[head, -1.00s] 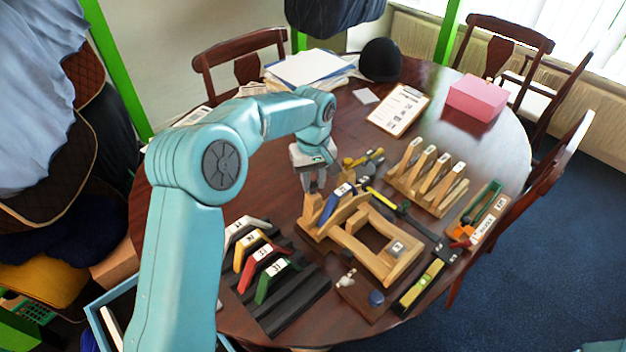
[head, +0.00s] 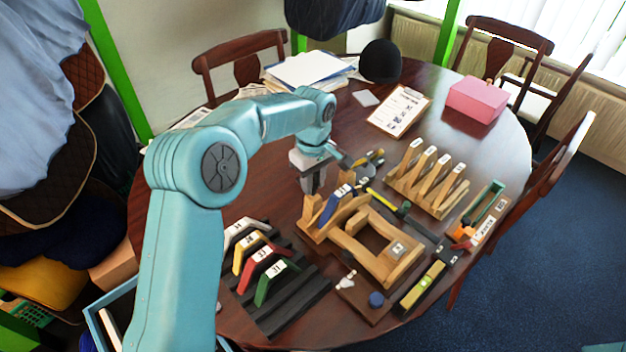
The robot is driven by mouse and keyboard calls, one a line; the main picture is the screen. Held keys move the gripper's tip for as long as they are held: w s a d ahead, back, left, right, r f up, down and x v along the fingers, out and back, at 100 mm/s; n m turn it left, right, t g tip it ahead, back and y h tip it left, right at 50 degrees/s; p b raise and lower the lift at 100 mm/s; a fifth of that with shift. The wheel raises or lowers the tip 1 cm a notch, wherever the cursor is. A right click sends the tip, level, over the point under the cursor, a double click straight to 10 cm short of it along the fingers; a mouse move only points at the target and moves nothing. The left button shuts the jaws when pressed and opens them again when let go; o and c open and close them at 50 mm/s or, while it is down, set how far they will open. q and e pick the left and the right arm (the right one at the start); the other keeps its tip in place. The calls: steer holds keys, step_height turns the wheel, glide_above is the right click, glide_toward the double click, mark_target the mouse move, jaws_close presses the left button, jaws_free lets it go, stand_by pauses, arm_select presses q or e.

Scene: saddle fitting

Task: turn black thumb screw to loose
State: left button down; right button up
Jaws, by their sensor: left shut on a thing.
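A wooden fixture (head: 388,268) with a square opening stands on the table, with a blue numbered piece (head: 335,203) at its left end. My left gripper (head: 313,186) points down at the fixture's back left corner, its fingers closed together. The black thumb screw cannot be made out by itself; the gripper's fingers hide that spot, and they are shut on it there. My right gripper is not in view.
A rack with green, red, yellow and white numbered pieces (head: 262,262) stands front left. A wooden rack with upright slats (head: 428,180) stands right. A yellow-handled tool (head: 380,199) lies behind the fixture. A clipboard (head: 399,111) and pink box (head: 476,100) lie farther back.

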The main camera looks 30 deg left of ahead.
arm_select(q)
steer(key=shift+w+r, duration=0.1)
steer(key=c, duration=0.9)
jaws_free()
step_height(320, 180, up, 16)
steer(key=p, duration=0.2)
steer(key=shift+r, duration=0.15)
